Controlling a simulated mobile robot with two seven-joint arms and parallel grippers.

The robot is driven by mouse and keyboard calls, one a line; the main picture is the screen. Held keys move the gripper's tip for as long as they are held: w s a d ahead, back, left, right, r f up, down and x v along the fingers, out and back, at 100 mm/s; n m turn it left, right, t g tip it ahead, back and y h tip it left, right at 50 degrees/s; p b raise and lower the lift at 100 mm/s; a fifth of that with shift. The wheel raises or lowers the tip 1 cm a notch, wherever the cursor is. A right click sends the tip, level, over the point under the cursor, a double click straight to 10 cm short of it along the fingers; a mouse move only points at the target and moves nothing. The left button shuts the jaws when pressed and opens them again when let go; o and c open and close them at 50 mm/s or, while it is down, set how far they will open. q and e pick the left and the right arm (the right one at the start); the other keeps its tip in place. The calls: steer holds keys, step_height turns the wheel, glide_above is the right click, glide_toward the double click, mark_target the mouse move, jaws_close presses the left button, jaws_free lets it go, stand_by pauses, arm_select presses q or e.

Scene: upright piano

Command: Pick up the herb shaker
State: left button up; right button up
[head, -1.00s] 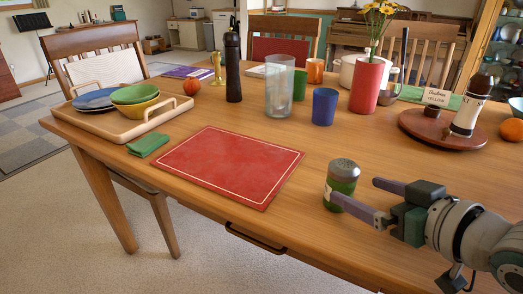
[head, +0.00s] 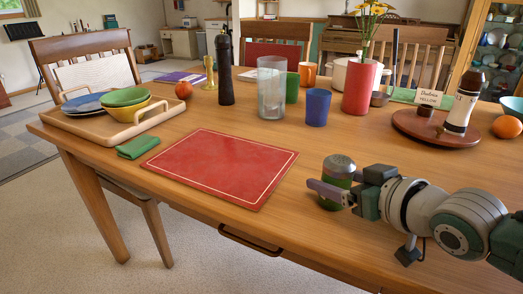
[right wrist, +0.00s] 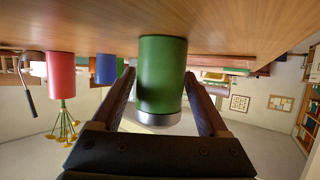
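The herb shaker (head: 338,168) stands upright on the wooden table, a green cylinder with a grey metal top. In the right wrist view, which is upside down, the shaker (right wrist: 161,75) is between the two fingers of my right gripper (right wrist: 160,88), with slim gaps at its sides. The right gripper (head: 334,186) is open around the shaker. In the head view its near finger crosses in front of the shaker, and the far finger is mostly hidden. My left gripper is not in view.
A red placemat (head: 222,167) lies left of the shaker. Behind stand a blue cup (head: 317,107), a clear glass (head: 271,90) and a red vase (head: 361,88). A round wooden turntable (head: 436,130) is at the right. The table's front edge is close.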

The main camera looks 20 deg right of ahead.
steer(key=c, duration=1.1)
